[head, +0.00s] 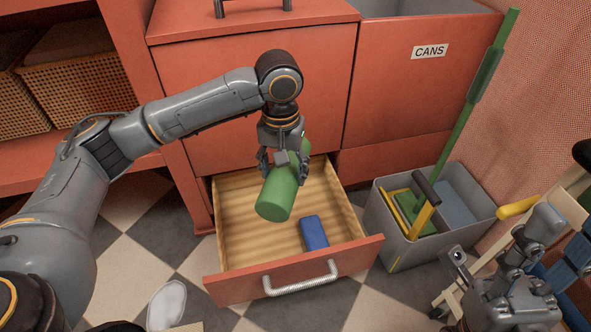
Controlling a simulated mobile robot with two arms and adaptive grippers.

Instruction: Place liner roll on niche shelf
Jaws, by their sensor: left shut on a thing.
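The liner roll looks to be the green cylinder (278,195), held tilted above an open wooden drawer. My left gripper (283,163) is shut on its upper part, and the lower end hangs free over the drawer (238,220). An orange-red shelf unit (75,173) with open compartments stands at the left; I cannot tell whether it is the niche shelf. My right gripper (510,280) is at the lower right, away from the roll, and its opening is unclear.
A blue block (313,232) lies in the drawer. Wicker baskets (75,88) fill an upper compartment at left. A grey bin (408,243) with cleaning things and a green-handled tool (470,110) stands right of the drawer. A bin front labelled CANS (385,95) is behind.

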